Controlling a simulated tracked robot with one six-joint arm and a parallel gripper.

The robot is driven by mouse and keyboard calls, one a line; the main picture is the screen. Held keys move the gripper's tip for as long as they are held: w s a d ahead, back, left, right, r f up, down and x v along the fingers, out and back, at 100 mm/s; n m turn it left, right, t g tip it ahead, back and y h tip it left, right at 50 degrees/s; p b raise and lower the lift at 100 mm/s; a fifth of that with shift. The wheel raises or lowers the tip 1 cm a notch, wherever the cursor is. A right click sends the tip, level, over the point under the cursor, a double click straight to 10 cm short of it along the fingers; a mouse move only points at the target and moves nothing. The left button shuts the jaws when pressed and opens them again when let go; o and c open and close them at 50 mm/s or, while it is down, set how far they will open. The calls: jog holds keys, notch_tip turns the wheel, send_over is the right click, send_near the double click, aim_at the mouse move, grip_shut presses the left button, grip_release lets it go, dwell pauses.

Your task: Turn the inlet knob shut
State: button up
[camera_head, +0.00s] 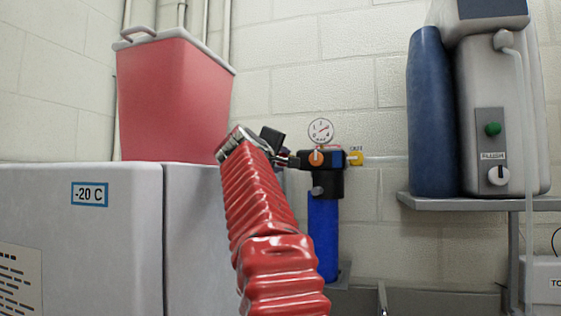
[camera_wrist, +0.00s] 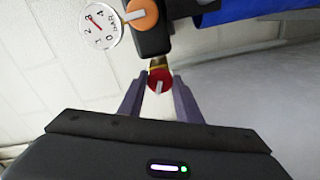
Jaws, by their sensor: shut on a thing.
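The red inlet knob (camera_wrist: 154,77) sits on a brass fitting at the end of the black regulator block (camera_wrist: 154,40) in the wrist view. A pale bar on the knob runs nearly up and down in that picture. My gripper (camera_wrist: 160,84) has one dark finger on each side of the knob and is shut on it. In the head view my gripper (camera_head: 285,158) is at the block's left end, and it and my red sleeved arm hide the knob.
The regulator carries a pressure gauge (camera_head: 320,130), an orange knob (camera_head: 316,158), a yellow part (camera_head: 356,158) on the right and a blue bowl (camera_head: 324,232) below. A white freezer (camera_head: 90,240) with a red bin (camera_head: 170,95) stands left. A shelf (camera_head: 470,204) with a machine is right.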

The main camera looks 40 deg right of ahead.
jog(key=m, duration=1.3)
jog(key=shift+w+f+m, duration=0.15)
jog(key=shift+f+m, duration=0.15)
jog(key=shift+f, duration=0.05)
jog(key=shift+r, duration=0.1)
jog(key=o, duration=1)
jog(key=shift+r, duration=0.1)
jog(key=v, duration=1.4)
jog(key=shift+d, duration=0.1)
